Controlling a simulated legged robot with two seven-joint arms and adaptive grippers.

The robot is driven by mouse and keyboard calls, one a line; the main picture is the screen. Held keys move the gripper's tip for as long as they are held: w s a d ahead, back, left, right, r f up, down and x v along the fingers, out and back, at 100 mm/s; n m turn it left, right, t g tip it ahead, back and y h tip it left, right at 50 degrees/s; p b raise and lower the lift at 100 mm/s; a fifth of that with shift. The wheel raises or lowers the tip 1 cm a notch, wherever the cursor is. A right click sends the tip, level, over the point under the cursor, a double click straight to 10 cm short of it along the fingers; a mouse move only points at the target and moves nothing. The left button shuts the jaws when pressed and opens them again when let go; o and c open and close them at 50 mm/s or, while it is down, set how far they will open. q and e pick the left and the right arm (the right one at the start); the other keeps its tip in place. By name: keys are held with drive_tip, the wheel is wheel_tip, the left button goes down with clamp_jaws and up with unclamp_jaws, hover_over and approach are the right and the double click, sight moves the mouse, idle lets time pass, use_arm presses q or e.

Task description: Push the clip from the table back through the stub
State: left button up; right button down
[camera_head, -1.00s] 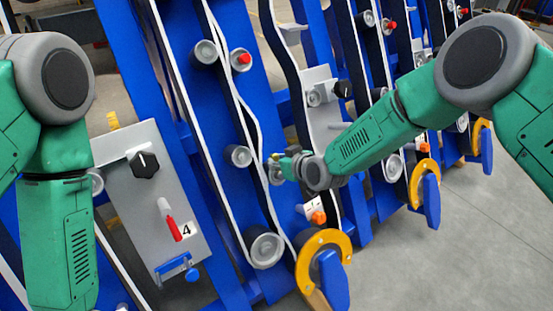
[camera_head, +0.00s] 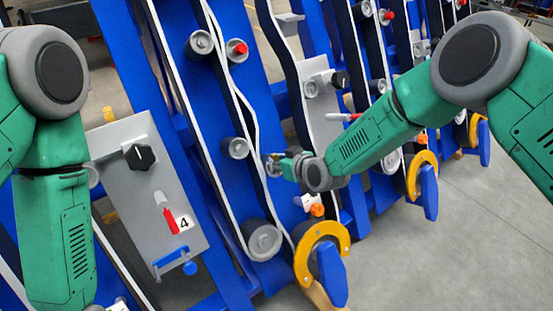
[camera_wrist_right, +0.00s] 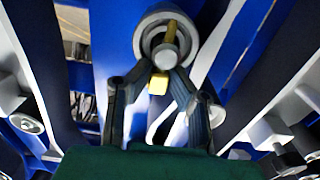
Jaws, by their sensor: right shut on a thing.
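The stub (camera_wrist_right: 152,42) is a grey round cylinder end in the upper middle of the right wrist view. A yellow clip (camera_wrist_right: 170,32) lies across its open face, with a yellow block (camera_wrist_right: 158,83) lower down between my fingers. My right gripper (camera_wrist_right: 160,76) is shut on the clip, right in front of the stub. In the head view my right gripper (camera_head: 274,164) is small at the blue frame, and the clip and stub there are mostly hidden. I cannot tell how deep the clip sits. My left forearm points down at the left; its gripper is out of view.
A grey panel (camera_head: 150,215) with a black knob (camera_head: 139,156) and a red handle (camera_head: 170,221) stands between my arms. Other grey stubs (camera_head: 236,148) and yellow hooks (camera_head: 323,240) sit along the blue frames. Bare floor (camera_head: 470,240) lies at the right.

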drive_tip(key=shift+s+d+f, duration=0.1)
drive_tip(key=shift+s+f, duration=0.05)
drive_tip(key=shift+f, duration=0.2)
drive_tip(key=c, duration=1.4)
unclamp_jaws()
drive_tip(key=shift+r, duration=0.1)
drive_tip(key=v, duration=1.1)
drive_tip(key=shift+s+d+r, duration=0.2)
drive_tip(key=shift+s, duration=0.1)
drive_tip(key=shift+s+f, duration=0.1)
